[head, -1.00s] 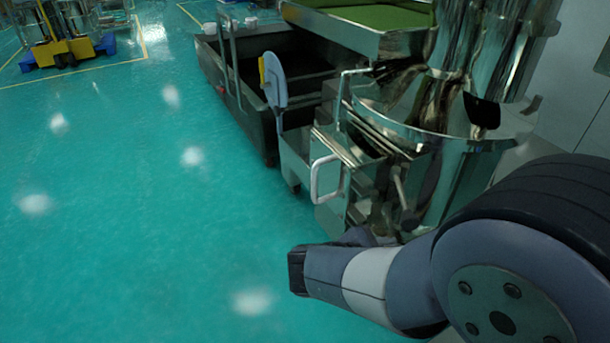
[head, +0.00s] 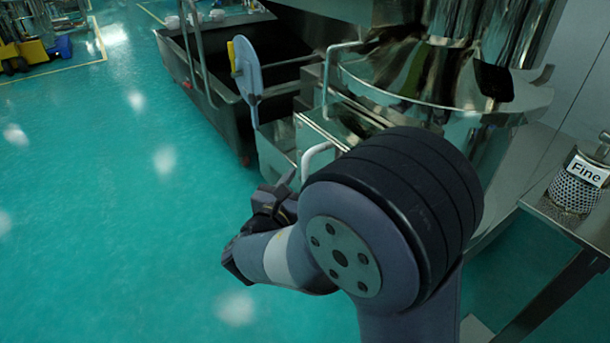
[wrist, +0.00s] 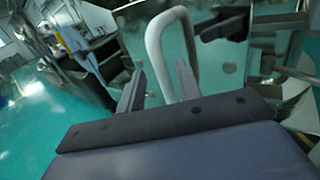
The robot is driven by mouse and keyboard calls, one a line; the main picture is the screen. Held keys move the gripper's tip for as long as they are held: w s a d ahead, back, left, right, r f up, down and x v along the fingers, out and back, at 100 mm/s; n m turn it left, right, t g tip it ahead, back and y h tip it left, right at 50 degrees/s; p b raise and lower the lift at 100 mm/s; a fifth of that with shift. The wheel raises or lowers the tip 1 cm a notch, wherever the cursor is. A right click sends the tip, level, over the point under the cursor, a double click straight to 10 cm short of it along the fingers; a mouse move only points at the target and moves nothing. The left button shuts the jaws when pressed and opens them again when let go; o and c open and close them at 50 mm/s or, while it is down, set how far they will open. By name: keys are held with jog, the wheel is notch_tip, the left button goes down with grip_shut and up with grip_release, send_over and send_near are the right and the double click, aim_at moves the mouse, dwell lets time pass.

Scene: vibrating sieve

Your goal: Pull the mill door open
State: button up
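The mill (head: 440,85) is a shiny steel machine with a box-like lower front. A pale U-shaped handle (head: 318,155) on that front is partly hidden by my arm in the head view. In the wrist view the handle (wrist: 155,45) stands against a steel panel (wrist: 215,55), which seems to be the door. My gripper (wrist: 160,67) is open, its two grey fingers apart with the handle's loop ahead and between them in the picture. I cannot tell whether they touch it. In the head view my gripper (head: 285,187) is just left of the handle, partly hidden.
A dark wheeled trough (head: 205,85) with a round pale disc (head: 247,68) on its rail stands behind to the left. A steel table (head: 555,215) on the right holds a perforated cylinder labelled "Fine" (head: 577,182). Green floor (head: 90,220) is clear at left.

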aim_at(304, 173)
jog(key=shift+b+x, duration=0.35)
jog(key=shift+x, duration=1.5)
jog(key=shift+c, duration=0.5)
grip_shut()
